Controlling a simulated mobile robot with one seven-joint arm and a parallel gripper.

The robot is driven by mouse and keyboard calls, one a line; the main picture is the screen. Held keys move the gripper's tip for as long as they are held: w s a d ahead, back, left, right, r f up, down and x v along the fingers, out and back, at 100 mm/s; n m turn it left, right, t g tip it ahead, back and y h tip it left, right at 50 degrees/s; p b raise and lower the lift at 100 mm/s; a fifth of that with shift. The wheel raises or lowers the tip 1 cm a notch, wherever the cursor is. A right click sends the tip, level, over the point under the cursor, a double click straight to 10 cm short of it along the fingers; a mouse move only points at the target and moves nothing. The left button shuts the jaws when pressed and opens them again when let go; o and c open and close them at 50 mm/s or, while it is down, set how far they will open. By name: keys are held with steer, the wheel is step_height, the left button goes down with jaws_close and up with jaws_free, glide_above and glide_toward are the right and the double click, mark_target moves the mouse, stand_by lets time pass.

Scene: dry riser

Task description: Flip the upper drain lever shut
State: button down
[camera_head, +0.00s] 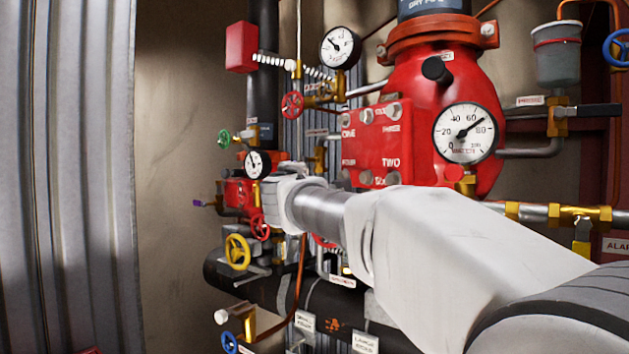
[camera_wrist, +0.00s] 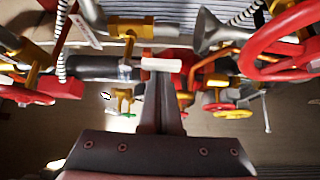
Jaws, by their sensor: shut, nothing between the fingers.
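My gripper (camera_wrist: 161,72) shows in the wrist view as dark fingers pressed together, with nothing between them. A short white bar (camera_wrist: 161,65) lies across the view at the fingertips; I cannot tell whether it is a lever's handle or whether it touches them. In the head view my arm reaches in from the lower right and hides the fingers and what lies beyond. I cannot single out the upper drain lever for certain. A white-tipped lever (camera_head: 222,316) on a brass valve shows low on the left, and a purple-tipped lever (camera_head: 203,203) sits higher.
A large red valve body (camera_head: 400,130) with a gauge (camera_head: 466,133) stands behind my arm. A yellow handwheel (camera_head: 238,251), a red handwheel (camera_head: 292,105) and a black pipe (camera_head: 225,276) crowd the left side. A corrugated grey panel (camera_head: 70,180) stands far left.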

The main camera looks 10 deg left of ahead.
steer(key=shift+d, duration=0.1)
steer(key=s+d+b, duration=0.1)
steer(key=s+b, duration=0.4)
steer(key=s, duration=1.2)
steer(key=shift+s+d+f, duration=0.15)
steer(key=shift+d+f, duration=0.25)
steer(key=shift+f, duration=0.05)
